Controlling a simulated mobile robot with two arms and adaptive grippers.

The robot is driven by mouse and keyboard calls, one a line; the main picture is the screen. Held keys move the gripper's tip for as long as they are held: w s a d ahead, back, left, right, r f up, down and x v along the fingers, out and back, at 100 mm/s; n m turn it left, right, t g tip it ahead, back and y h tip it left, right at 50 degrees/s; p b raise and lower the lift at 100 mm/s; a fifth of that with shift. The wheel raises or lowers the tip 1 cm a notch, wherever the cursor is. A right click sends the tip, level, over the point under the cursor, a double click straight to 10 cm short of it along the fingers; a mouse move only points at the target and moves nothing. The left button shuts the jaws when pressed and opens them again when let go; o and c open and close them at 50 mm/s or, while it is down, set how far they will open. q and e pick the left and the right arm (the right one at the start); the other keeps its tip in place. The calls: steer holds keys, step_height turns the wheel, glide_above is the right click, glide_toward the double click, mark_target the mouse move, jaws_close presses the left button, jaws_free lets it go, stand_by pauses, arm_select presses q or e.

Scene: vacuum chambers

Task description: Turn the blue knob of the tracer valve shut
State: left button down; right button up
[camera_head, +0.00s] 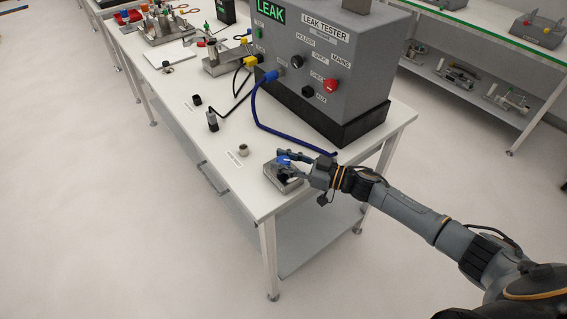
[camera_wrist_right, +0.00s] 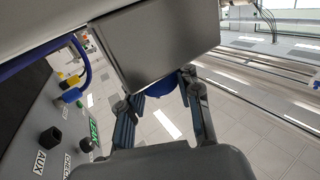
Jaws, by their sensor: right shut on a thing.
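The tracer valve is a grey metal block (camera_head: 279,179) at the near end of the white table. Its blue knob (camera_head: 284,159) is mostly hidden by my right gripper (camera_head: 286,162) in the head view. In the right wrist view, the blue knob (camera_wrist_right: 161,87) sits against the grey block (camera_wrist_right: 160,40), between the two fingers of my right gripper (camera_wrist_right: 160,97). The right gripper is shut on the knob. My left gripper is in neither view.
The grey leak tester (camera_head: 330,60) stands behind the valve, its screen reading LEAK. A dark blue hose (camera_head: 265,122) runs from it along the table (camera_head: 220,160) to near the valve. A small round fitting (camera_head: 243,150) stands left of the valve.

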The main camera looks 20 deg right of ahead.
steer(key=n+g+y+b, duration=0.1)
steer(key=g+b, duration=0.1)
steer(key=n+g+y+b, duration=0.1)
steer(key=n+g+b, duration=0.1)
steer(key=b, duration=0.1)
steer(key=shift+w+d+f+n+g+y, duration=0.1)
steer(key=shift+f+n+g+y, duration=0.1)
steer(key=shift+n+g+y, duration=0.15)
steer(key=shift+r+n+g+y+b, duration=0.2)
steer(key=shift+n+g+y+b, duration=0.35)
steer(key=shift+g+b, duration=0.5)
steer(key=o, duration=1.2)
steer(key=shift+d, duration=0.15)
steer(key=v, duration=1.1)
steer(key=shift+d+r, duration=0.1)
steer(key=shift+d, duration=0.15)
